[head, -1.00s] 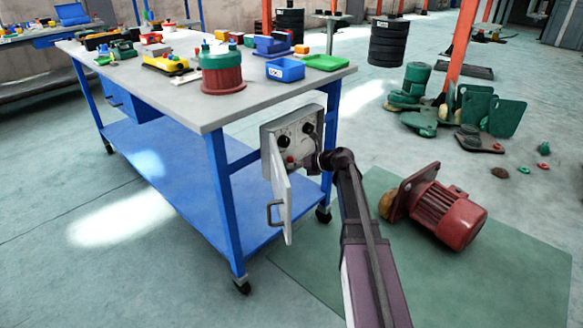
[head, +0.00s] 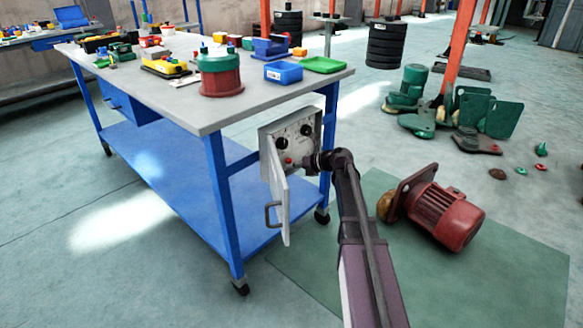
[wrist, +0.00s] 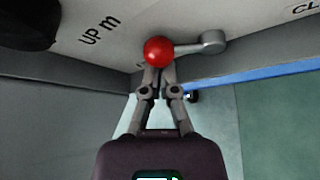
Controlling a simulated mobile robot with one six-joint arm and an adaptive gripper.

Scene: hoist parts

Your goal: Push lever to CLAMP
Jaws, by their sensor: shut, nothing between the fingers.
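In the wrist view, the lever is a grey arm with a red ball knob (wrist: 158,50) at its left end and a round grey pivot (wrist: 213,41) at its right end. It is on a pale panel (wrist: 120,25) with partly readable lettering, "UP m" at left and "CL" at the upper right. My gripper (wrist: 160,72) is shut and empty, its fingertips right at the knob's lower edge; whether they touch it I cannot tell. In the head view, the control box (head: 292,132) hangs at the bench's corner, and my arm's end is in front of it, partly hiding the lever.
The box's door (head: 275,190) stands open at the left of my arm. The blue bench (head: 215,185) carries bins and parts. A red motor (head: 440,212) lies on a green mat (head: 500,265) at the right. A dark round knob (wrist: 25,20) is at the wrist view's upper left.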

